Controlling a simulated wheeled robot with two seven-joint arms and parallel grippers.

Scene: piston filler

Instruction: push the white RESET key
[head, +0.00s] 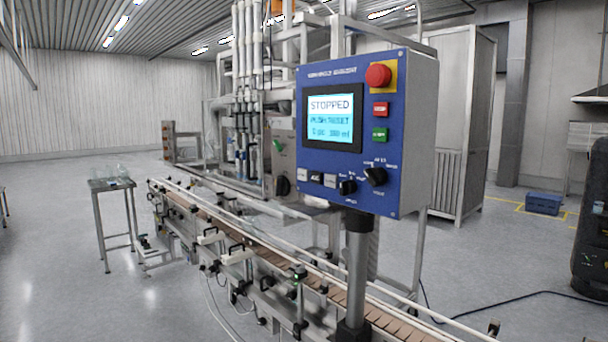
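A blue control panel (322,170) stands on a grey post and faces left of me. Its screen (331,117) reads STOPPED, with a smaller line that looks like PUSH RESET. Neither of my grippers is in view.
The panel also bears a red mushroom button (378,75), a red key (380,109), a green key (379,134) and two black knobs (375,176) (347,187). A conveyor (262,246) runs below and behind it. A dark object (592,230) stands at the right edge.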

